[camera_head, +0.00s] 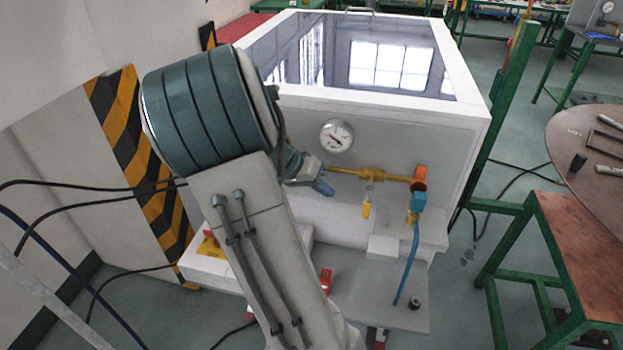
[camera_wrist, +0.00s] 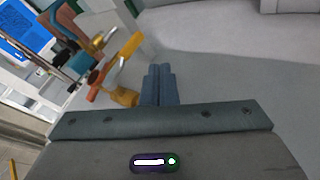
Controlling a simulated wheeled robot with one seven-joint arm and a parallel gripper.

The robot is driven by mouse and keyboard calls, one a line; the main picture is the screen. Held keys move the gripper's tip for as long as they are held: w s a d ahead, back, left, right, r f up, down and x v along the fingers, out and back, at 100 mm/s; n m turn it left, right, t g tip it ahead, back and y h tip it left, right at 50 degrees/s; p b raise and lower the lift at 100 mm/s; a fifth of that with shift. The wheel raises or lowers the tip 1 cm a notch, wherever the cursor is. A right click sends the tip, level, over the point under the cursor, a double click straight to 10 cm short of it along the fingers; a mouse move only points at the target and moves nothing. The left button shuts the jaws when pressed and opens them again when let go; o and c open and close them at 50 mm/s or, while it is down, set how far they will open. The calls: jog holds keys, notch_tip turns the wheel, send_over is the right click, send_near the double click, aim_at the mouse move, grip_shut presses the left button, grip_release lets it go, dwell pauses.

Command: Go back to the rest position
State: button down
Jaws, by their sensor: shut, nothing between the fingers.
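My gripper (camera_wrist: 160,84) shows in the wrist view with its two blue-grey fingers together and nothing between them. In the head view my gripper (camera_head: 323,187) is seen from the side, just left of the brass pipe (camera_head: 372,175) on the generator's front. My arm hides part of the generator (camera_head: 455,150). In the wrist view the brass pipe with its orange parts (camera_wrist: 118,68) lies left of and beyond the fingers, and I see no contact.
A round gauge (camera_head: 336,136) sits above the pipe. A blue hose (camera_head: 407,262) hangs down to a low grey shelf (camera_head: 385,295). A striped panel (camera_head: 150,170) stands at left. Green-framed tables (camera_head: 570,235) stand at right, with open floor between.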

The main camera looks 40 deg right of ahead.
jog(key=shift+v, duration=2.2)
jog(key=shift+w+d, duration=0.1)
